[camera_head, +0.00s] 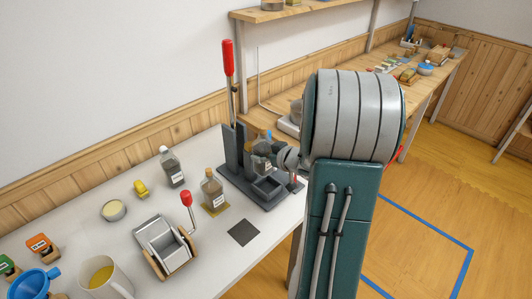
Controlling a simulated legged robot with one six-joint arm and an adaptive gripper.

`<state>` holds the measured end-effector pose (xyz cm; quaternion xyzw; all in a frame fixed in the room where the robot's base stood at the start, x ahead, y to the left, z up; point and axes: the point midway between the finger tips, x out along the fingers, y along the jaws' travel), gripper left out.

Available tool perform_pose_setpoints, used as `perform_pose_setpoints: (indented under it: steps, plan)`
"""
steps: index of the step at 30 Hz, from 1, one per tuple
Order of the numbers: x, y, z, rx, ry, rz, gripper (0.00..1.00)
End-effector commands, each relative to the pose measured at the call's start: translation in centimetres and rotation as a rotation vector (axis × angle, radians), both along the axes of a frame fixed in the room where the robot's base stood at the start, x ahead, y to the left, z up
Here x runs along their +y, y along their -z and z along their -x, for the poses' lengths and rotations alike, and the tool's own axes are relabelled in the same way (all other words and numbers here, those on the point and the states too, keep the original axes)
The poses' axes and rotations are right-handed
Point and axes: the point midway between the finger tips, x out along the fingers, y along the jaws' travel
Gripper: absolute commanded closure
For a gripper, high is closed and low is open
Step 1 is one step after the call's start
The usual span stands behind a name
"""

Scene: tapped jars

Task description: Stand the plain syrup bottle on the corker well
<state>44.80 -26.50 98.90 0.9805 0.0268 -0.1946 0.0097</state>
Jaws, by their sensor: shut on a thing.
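The corker (232,152) is a dark grey stand with a long red-handled lever, in the middle of the head view. Its square well (268,188) is on the low base at the front. My gripper (272,150) is partly hidden behind my arm. It is shut on a clear bottle (260,148) with a pale label, upright beside the corker column. The bottle appears above and behind the well; I cannot tell whether it touches the base.
A metal device with a red-knobbed lever (165,243) stands in front left. A dark square mat (243,233) lies bare on the white table (205,268). A mug (104,277), a blue funnel (34,284) and small tins are at lower left. A wooden bench runs behind.

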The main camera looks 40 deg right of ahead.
Motion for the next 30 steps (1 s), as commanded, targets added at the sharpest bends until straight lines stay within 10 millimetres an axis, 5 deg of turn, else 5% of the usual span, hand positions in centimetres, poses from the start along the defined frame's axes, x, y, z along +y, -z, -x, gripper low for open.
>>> perform_pose_setpoints:
  steps: [30]
  plan:
    - [-0.3,7.6,0.0,-0.001,0.0,-0.002,0.82]
